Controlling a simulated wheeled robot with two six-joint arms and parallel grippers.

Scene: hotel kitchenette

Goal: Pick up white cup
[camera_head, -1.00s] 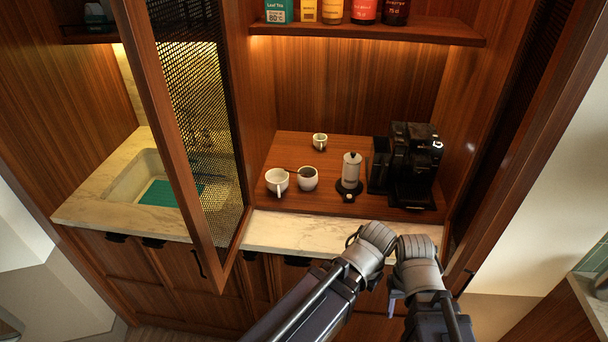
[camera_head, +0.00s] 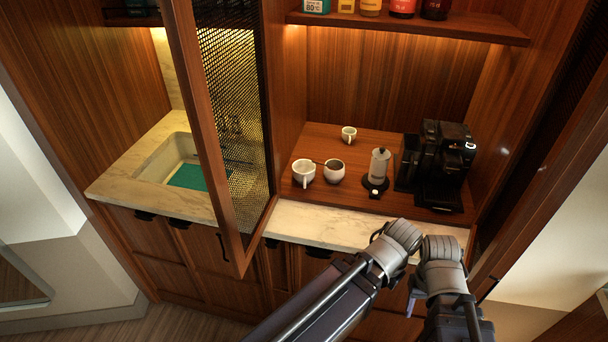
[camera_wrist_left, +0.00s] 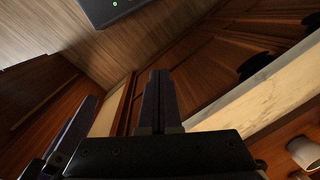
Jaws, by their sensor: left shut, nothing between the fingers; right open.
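A large white cup (camera_head: 303,172) with its handle toward me stands upright at the front left of the wooden coffee niche. A smaller white cup (camera_head: 349,133) stands behind it, nearer the back. My right gripper (camera_head: 412,302) is partly seen below the counter edge in the head view, open and empty. Both grippers are apart from the cups.
A white canister (camera_head: 379,166) on a dark base and a black coffee machine (camera_head: 443,165) stand right of the cups. A shelf (camera_head: 410,29) with packages hangs above. An open mesh door (camera_head: 232,120) stands at the left. The marble front strip (camera_head: 330,226) is clear.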

